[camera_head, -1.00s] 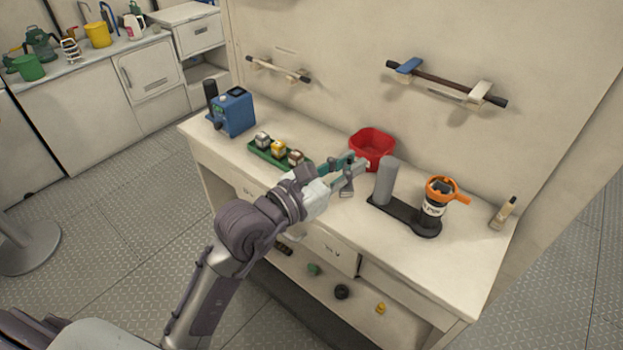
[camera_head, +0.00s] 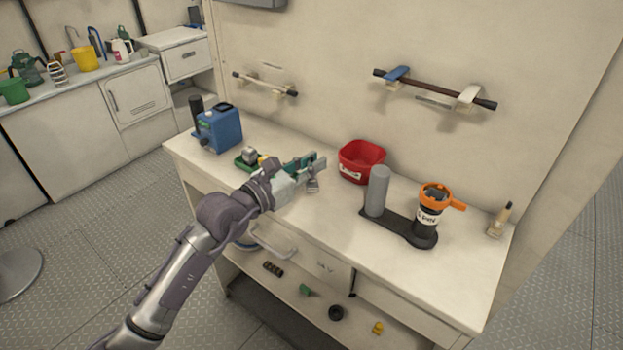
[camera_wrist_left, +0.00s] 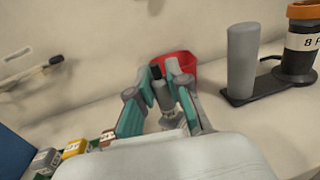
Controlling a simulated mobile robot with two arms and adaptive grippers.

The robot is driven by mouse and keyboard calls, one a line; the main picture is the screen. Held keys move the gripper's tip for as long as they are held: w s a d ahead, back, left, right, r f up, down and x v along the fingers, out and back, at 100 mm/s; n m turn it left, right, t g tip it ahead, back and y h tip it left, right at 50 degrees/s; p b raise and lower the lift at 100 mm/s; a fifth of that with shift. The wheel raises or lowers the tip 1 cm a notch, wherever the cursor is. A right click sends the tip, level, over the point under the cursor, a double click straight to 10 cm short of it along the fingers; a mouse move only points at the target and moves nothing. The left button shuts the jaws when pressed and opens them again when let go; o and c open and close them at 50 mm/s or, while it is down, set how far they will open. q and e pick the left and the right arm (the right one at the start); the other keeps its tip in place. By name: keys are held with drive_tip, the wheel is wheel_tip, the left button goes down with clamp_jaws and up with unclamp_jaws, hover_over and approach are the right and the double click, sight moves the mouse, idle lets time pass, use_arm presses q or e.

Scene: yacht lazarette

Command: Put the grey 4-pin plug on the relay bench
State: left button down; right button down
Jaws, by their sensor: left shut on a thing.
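My left gripper (camera_head: 316,166) is shut on a grey plug (camera_head: 313,186), which hangs from its fingertips above the cream bench top (camera_head: 325,222). In the left wrist view the plug (camera_wrist_left: 163,96) is a grey cylinder with a black end, between the teal and grey fingers. Its pins cannot be made out, and I cannot tell whether it touches the bench top. The bench, with a green tray (camera_head: 241,163) of cube-shaped relays, seems to be the relay bench. My arm hides part of the tray. My right gripper is not in view.
A red bin (camera_head: 352,174) stands behind and right of the gripper. A grey cylinder (camera_head: 377,192) on a black base and an orange-topped black holder (camera_head: 430,215) stand further right. A blue box (camera_head: 222,132) stands at left. The front right bench top is clear.

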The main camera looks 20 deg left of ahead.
sight(309, 180)
use_arm(q)
drive_tip(key=shift+f, duration=1.85)
drive_tip(key=shift+f, duration=0.1)
drive_tip(key=c, duration=1.1)
unclamp_jaws()
drive_tip(key=shift+s, duration=0.1)
drive_tip(key=b+v, duration=0.2)
drive_tip(key=v, duration=1)
